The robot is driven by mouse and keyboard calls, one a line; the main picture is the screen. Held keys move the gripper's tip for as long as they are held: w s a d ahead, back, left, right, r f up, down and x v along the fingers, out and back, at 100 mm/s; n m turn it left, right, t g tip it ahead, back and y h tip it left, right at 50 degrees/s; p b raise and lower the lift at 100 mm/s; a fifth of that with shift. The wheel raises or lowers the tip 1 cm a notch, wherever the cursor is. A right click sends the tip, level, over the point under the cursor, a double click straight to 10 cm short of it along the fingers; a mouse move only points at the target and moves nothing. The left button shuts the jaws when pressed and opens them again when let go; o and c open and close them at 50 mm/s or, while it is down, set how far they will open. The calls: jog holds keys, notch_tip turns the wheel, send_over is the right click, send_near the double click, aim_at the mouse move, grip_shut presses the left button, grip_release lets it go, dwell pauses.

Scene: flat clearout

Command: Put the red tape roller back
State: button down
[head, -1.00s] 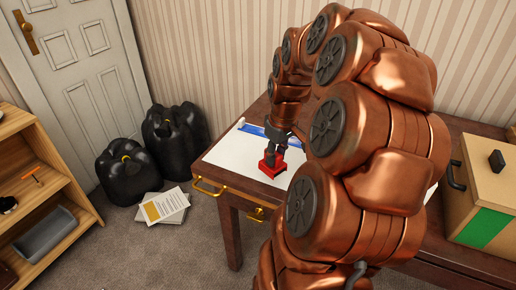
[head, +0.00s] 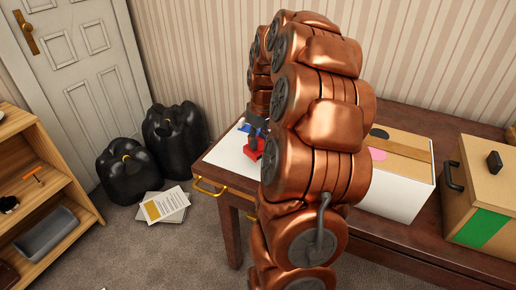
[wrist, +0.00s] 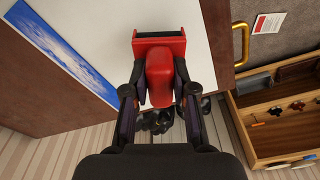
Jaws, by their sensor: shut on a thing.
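The red tape roller (wrist: 163,72) is between the two dark fingers of my gripper (wrist: 160,92) in the wrist view. Its wide red head with a dark strip points away from my palm, over the white sheet (wrist: 110,30). In the head view the red roller (head: 252,148) shows under my gripper (head: 257,127), at the left end of the dark wooden table (head: 222,180). My arm partly hides it there. I cannot tell whether it touches the sheet or is just above it.
A blue-and-white picture (wrist: 65,50) lies beside the sheet. On the table's right are a white-and-cardboard box (head: 400,190) and a tan lidded box (head: 490,180). A wooden shelf (head: 40,165) stands at left. Black bags (head: 125,172) and papers (head: 165,206) are on the floor.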

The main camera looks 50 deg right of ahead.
aim_at(258, 149)
jog(key=shift+f, duration=1.75)
jog(key=shift+f, duration=0.1)
jog(key=c, duration=0.9)
grip_release()
jog(key=shift+c, duration=0.2)
